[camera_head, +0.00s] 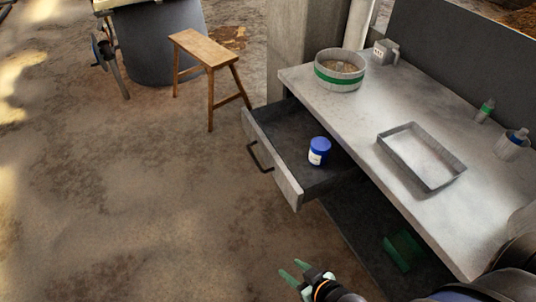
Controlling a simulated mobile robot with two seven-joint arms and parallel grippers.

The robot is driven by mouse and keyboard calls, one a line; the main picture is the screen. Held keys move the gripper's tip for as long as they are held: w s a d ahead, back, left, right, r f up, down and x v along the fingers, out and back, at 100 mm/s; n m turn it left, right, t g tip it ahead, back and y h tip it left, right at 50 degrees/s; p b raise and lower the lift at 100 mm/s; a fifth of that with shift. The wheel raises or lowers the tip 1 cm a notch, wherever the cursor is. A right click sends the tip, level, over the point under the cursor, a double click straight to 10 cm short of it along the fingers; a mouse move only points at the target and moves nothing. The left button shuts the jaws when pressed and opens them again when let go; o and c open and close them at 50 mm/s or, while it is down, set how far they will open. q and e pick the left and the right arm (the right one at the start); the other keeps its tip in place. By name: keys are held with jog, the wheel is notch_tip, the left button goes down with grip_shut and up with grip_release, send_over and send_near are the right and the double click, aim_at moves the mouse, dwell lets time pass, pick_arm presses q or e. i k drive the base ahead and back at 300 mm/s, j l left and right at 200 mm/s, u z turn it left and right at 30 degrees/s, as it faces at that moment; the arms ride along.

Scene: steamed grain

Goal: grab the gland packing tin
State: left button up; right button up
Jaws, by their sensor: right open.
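A small round blue tin with a white label (319,151) stands upright in the open drawer (273,158), near the drawer's right side. Its label is too small to read, so I cannot confirm that it is the gland packing tin. My right gripper (292,271) is at the bottom of the view, with its two greenish fingers apart and empty. It is in front of the drawer, below it in the picture and well apart from the tin. My left gripper is not in view.
The grey worktop (375,115) carries a green-banded round container (339,74), a shallow tray (391,138), a mug (386,52) and small bottles (485,110) at the right. A green object (403,250) lies below the worktop. A wooden stool (205,49) stands behind the drawer. The floor at left is clear.

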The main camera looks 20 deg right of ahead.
aim_at(320, 149)
jog(key=i+j+z, duration=0.1)
jog(key=z, duration=0.3)
jog(key=j+z, duration=0.1)
jog(key=z, duration=0.25)
jog(key=i+j+z, duration=0.1)
jog(key=z, duration=0.3)
jog(key=j+z, duration=0.25)
jog(key=j, duration=0.15)
jog(key=i+j+z, duration=0.1)
jog(key=j+z, duration=0.15)
jog(key=j, duration=0.2)
